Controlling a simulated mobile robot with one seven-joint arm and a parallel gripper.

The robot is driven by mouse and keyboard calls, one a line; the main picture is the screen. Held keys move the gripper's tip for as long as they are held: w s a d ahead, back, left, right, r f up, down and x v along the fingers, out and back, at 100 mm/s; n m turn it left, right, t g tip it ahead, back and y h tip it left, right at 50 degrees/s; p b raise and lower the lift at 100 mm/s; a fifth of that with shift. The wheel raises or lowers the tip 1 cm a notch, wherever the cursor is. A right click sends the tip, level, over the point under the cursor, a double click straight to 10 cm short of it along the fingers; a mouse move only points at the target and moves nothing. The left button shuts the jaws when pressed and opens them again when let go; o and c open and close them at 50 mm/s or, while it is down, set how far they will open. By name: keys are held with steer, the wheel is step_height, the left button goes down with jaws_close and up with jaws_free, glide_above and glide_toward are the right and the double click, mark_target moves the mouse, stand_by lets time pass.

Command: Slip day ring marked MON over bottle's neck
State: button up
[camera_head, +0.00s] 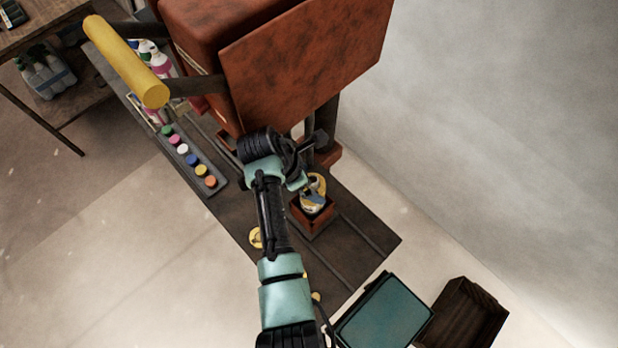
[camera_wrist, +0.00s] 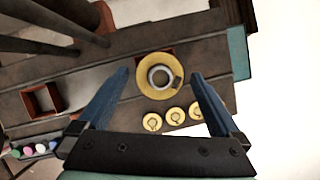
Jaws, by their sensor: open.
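In the wrist view, a wide yellow round (camera_wrist: 146,90) with a grey-white ring-shaped piece (camera_wrist: 155,68) at its middle lies below and between my fingers. In the head view, a yellow, white and blue object, apparently the bottle (camera_head: 311,204), stands in a red-brown square holder (camera_head: 313,226). I cannot tell whether a ring sits around its neck. My gripper (camera_wrist: 158,78) is open, its two blue fingers apart on either side of the yellow round. Several smaller yellow discs (camera_wrist: 175,115) lie in a row near the right finger. No MON marking is readable.
An empty red-brown square frame (camera_wrist: 42,100) is at the wrist view's left. A tray of coloured caps (camera_head: 188,155), a large rust-brown vat (camera_head: 305,60) and a yellow roller-like bar (camera_head: 125,60) stand nearby. A teal-topped box (camera_head: 385,315) and a dark crate (camera_head: 462,315) are beyond the bench end.

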steer(key=shift+r, duration=0.1)
steer(key=b+v, duration=0.2)
steer(key=v, duration=1)
steer(key=shift+a+r+b, duration=0.2)
steer(key=shift+r+b, duration=0.1)
steer(key=shift+r, duration=0.05)
steer(key=shift+s, duration=0.1)
